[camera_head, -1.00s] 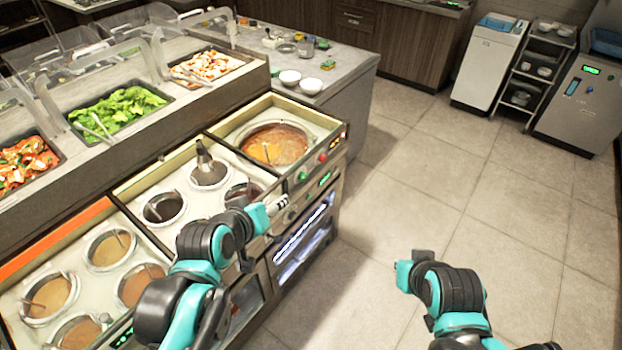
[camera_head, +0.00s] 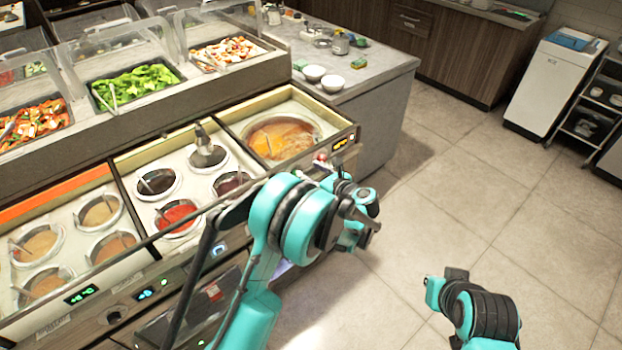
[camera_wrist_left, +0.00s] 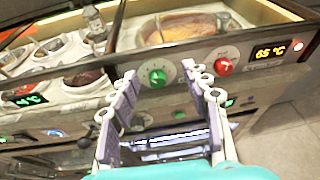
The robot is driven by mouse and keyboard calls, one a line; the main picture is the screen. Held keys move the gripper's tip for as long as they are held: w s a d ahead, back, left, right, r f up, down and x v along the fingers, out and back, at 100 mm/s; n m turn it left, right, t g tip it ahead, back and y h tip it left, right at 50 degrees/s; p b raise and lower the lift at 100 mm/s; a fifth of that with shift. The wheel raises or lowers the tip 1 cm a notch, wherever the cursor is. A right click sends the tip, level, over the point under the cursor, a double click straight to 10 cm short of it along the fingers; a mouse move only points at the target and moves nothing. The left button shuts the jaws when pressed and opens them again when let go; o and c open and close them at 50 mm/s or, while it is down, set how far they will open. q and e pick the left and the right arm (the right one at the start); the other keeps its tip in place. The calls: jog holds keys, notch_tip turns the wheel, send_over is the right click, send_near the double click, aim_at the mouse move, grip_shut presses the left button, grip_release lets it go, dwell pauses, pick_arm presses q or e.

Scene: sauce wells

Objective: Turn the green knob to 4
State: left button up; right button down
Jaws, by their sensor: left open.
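The green knob (camera_wrist_left: 157,77) is on the front panel of the sauce counter in the left wrist view, on a white dial plate; its digits are too small to read. My left gripper (camera_wrist_left: 159,72) is open, with its two pale fingers either side of the green knob in the picture and nothing between them that I can see touching. In the head view my left arm (camera_head: 305,215) hides the green knob and most of the gripper. Of my right arm (camera_head: 480,312), the links show at the lower right; its fingers do not.
A red knob (camera_wrist_left: 223,66) sits just right of the green one, near the right finger. An orange display (camera_wrist_left: 270,51) reads 65 °C. A soup well (camera_head: 283,137) is above the panel. The floor (camera_head: 440,190) to the right is clear.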

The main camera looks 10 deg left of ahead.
aim_at(295, 174)
pick_arm(q)
jog(key=w+a+f+n+g+b, duration=0.1)
jog(key=w+a+f+b, duration=0.1)
jog(key=a+f, duration=0.3)
jog(key=shift+w+f, duration=0.6)
jog(key=shift+f, duration=0.3)
grip_shut()
